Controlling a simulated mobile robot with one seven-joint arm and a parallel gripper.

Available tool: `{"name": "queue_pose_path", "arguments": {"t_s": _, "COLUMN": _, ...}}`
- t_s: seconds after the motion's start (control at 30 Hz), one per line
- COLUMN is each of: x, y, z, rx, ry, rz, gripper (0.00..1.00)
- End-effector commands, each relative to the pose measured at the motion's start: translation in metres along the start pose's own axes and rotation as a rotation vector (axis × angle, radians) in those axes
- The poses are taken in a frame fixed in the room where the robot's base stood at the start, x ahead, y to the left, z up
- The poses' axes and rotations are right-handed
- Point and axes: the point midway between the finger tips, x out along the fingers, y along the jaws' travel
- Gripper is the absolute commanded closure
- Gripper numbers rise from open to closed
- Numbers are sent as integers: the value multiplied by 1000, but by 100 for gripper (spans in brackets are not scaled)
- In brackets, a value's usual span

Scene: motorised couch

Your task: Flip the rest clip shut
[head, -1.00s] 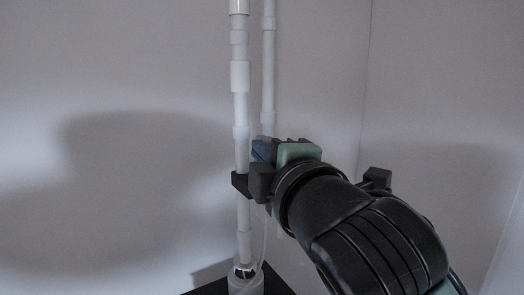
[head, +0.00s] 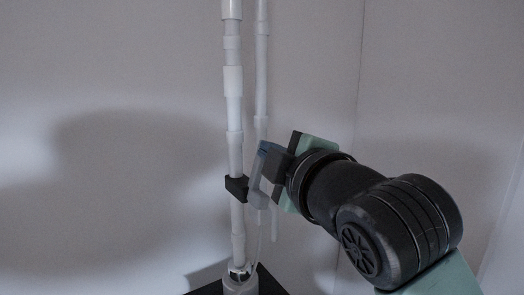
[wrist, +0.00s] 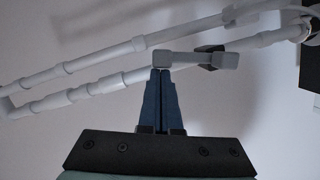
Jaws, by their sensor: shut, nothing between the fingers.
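A white pole (head: 235,155) stands upright with a small black block (head: 237,187) fixed on it. A grey angled piece (head: 256,190), which looks like the rest clip, sits just right of the block. In the wrist view the grey piece (wrist: 198,60) lies across the fingertips, with the black block (wrist: 211,49) behind it. My gripper (head: 263,160) has its blue fingers together and empty. In the wrist view the gripper's fingertips (wrist: 160,72) are right at the grey piece's left end; I cannot tell whether they touch it.
A second, thinner white pole (head: 262,75) runs beside the first, behind my gripper. A white cylinder base (head: 241,284) stands on a dark plate (head: 204,287) below. Plain grey walls (head: 120,80) surround the spot. The space left of the pole is clear.

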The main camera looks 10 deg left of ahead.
Motion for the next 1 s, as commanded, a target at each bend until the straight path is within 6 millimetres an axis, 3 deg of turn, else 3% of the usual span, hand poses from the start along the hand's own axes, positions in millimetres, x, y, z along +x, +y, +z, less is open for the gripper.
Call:
{"name": "queue_pose_path", "arguments": {"t_s": 0.43, "x": 10, "y": 7, "z": 37, "rx": 413, "ry": -1, "rz": -103, "gripper": 100}}
{"name": "queue_pose_path", "arguments": {"t_s": 1.0, "x": 21, "y": -10, "z": 80, "rx": 924, "ry": 0, "rz": -232, "gripper": 100}}
